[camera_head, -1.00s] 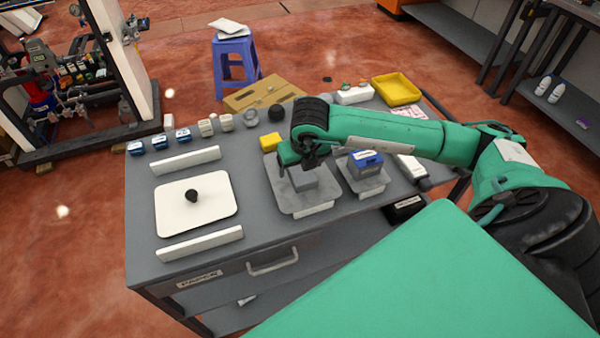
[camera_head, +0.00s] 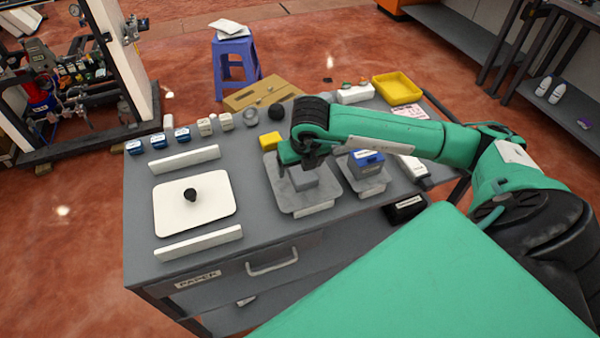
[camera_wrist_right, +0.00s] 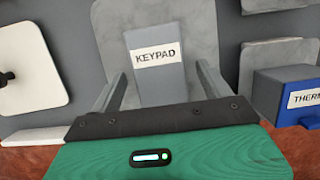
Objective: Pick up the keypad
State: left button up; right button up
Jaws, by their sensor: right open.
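The keypad (camera_head: 304,178) is a grey block on a grey square tray (camera_head: 283,197) near the middle of the cart top. In the right wrist view the keypad (camera_wrist_right: 156,85) stands ahead with its white KEYPAD label facing me. My right gripper (camera_head: 300,160) is over the tray by the keypad and partly covers it. In the wrist view its two fingers (camera_wrist_right: 160,84) are spread, one toward each side of the keypad. They look apart from it; I cannot tell how deep they reach. My left gripper is not in view.
A blue-and-grey thermal unit (camera_head: 367,168) sits on another grey tray to the right. A yellow block (camera_head: 270,141) is just behind the keypad tray. A white plate (camera_head: 220,210) with a black knob lies left. A yellow bin (camera_head: 397,88) is at the back right.

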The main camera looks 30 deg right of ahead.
jog(key=shift+c, duration=0.2)
jog(key=c, duration=1.1)
jog(key=shift+r, duration=0.1)
